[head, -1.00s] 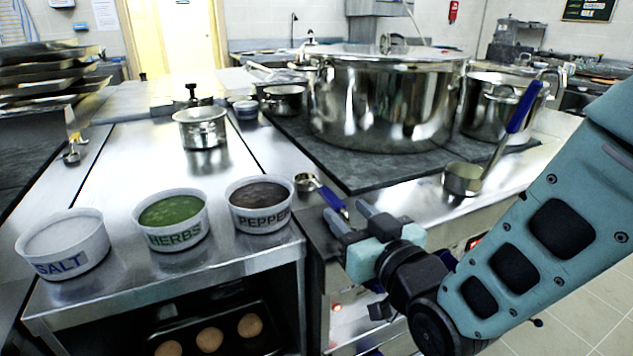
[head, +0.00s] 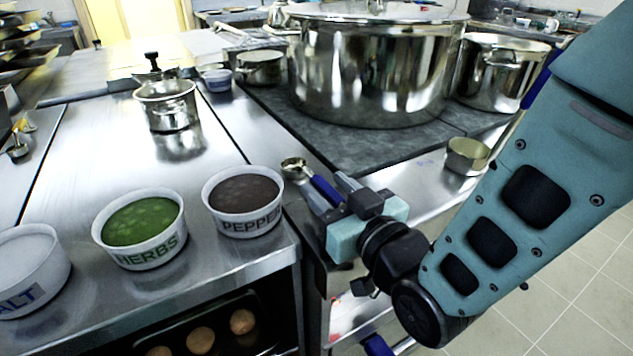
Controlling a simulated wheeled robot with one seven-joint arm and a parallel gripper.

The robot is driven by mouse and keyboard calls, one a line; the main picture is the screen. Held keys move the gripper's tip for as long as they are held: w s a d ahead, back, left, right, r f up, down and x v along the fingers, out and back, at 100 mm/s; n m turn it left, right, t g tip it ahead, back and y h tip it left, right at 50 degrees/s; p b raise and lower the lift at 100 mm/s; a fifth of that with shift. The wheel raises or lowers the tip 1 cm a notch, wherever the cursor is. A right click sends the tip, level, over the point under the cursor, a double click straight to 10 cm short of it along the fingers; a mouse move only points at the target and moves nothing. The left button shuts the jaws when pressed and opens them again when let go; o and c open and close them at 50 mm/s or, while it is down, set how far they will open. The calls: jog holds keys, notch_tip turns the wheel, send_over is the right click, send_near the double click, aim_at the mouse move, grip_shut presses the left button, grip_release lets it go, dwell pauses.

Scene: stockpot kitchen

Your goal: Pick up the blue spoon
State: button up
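The blue spoon (head: 323,186) has a small metal bowl and a blue handle. It lies on the steel counter right of the pepper tub, bowl to the upper left and handle toward my gripper. My gripper (head: 328,188) is open, with one finger on each side of the blue handle. I cannot tell whether the fingers touch it. The far end of the handle is hidden by my gripper.
Tubs of pepper (head: 243,202), herbs (head: 139,229) and salt (head: 30,271) stand left of the spoon. A large lidded stockpot (head: 375,75) stands on the dark hob behind. A ladle (head: 467,157) with a blue handle is to the right, partly hidden by my arm.

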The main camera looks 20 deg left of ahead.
grip_shut()
